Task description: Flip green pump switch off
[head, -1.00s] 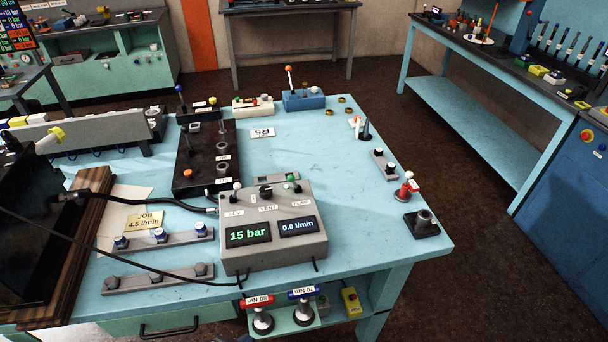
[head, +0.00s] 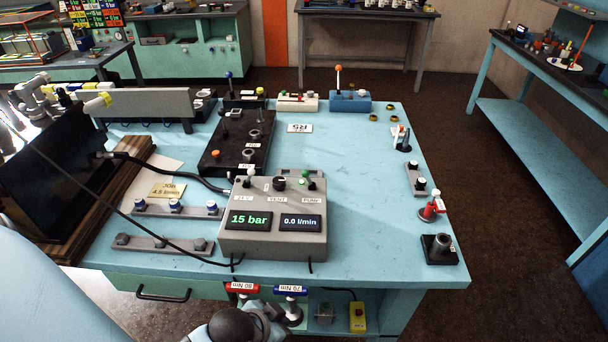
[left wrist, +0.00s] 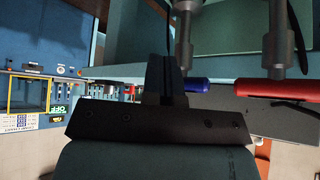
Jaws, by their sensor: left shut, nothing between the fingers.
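The grey control box (head: 275,215) stands near the front of the light blue table. The green pump switch (head: 311,185) is a small green-topped lever at the right of its upper face, by a PUMP label. Its on or off position is too small to tell. A black knob (head: 279,184) and a white-tipped lever (head: 250,172) stand to its left. The displays read 15 bar and 0.0 l/min. My left gripper (left wrist: 166,78) is shut and empty in the left wrist view. In the head view my left arm is low at the front edge, apart from the box. My right gripper is not in view.
Red (head: 242,288) and blue (head: 291,291) torque tools hang below the front edge, close to my left arm. A black hose (head: 180,172) reaches the box from the left. The table right of the box is mostly clear, with small fittings along its right edge.

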